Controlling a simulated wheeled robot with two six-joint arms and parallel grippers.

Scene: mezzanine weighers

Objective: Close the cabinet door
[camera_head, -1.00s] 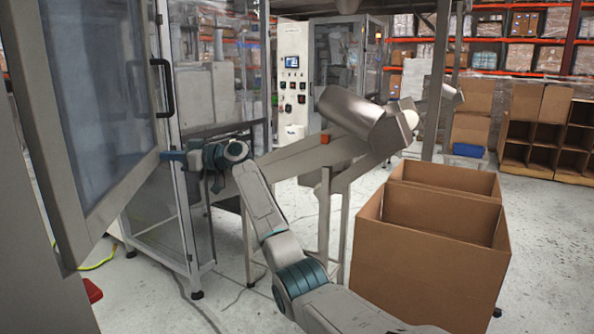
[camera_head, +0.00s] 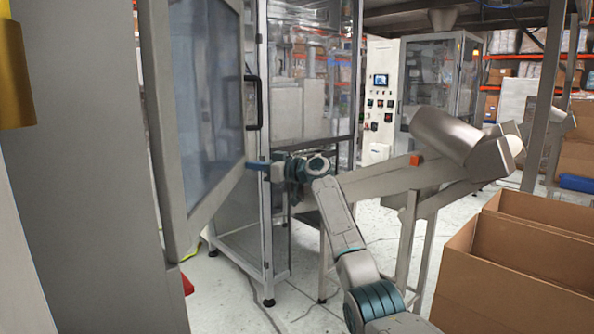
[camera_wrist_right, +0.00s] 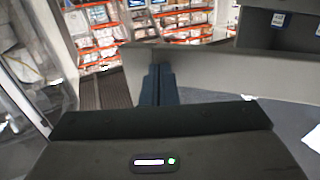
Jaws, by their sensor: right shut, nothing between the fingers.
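The cabinet door (camera_head: 207,100), a grey frame around a cloudy window, stands open at the left in the head view. Its black handle (camera_head: 258,103) is on the edge nearer the cabinet. The clear-panelled cabinet (camera_head: 309,100) stands just behind and to the right. My right gripper (camera_head: 256,165) is shut and empty, its blue fingertips at the door's edge below the handle. In the right wrist view the shut fingers (camera_wrist_right: 158,85) point at a grey bar, likely the door frame (camera_wrist_right: 220,72); contact is unclear. My left gripper is not in view.
A sloping metal conveyor (camera_head: 385,180) stands right of the cabinet, close to my right arm. Large open cardboard boxes (camera_head: 500,285) are at the lower right. A control panel (camera_head: 380,100) is behind. Some floor shows beneath the door and cabinet.

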